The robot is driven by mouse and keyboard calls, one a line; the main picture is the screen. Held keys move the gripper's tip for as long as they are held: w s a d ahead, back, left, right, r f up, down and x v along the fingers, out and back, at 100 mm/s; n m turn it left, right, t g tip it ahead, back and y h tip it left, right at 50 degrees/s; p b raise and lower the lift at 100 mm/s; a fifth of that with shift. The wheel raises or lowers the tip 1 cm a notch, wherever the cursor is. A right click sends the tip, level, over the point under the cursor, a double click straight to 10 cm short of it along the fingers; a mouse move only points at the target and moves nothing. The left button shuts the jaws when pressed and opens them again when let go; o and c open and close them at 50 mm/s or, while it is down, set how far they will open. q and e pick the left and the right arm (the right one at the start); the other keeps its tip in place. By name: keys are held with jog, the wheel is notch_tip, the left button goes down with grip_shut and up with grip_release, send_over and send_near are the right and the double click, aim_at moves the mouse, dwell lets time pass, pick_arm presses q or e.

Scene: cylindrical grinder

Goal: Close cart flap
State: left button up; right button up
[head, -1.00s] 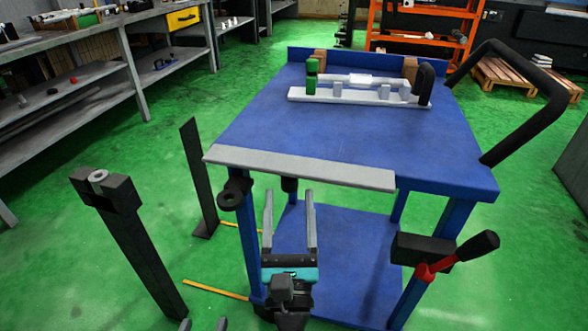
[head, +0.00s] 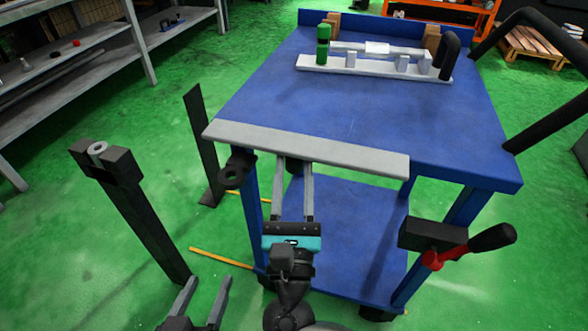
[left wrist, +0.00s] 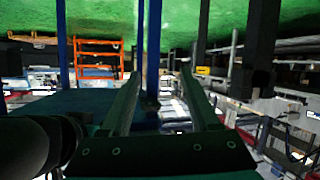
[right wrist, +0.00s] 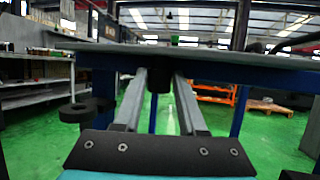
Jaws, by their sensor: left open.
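The cart flap (head: 300,147) is a light grey strip along the near edge of the blue cart top (head: 370,125). In the right wrist view the flap (right wrist: 200,52) shows from below, nearly edge-on. My right gripper (head: 293,165) is open and empty, with its fingertips at the flap's near edge and partly hidden beneath it. In the right wrist view a short black cylinder (right wrist: 159,82) appears between its fingers; I cannot tell if they touch it. My left gripper (head: 205,288) is open and empty, low above the floor, left of the cart. Its fingers also show in the left wrist view (left wrist: 158,95).
A black ring bracket (head: 234,172) sits at the cart's left corner. Dark posts (head: 140,215) stand left of it. A white fixture (head: 375,68) lies on the cart top.

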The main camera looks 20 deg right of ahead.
grip_shut()
dwell(0.3)
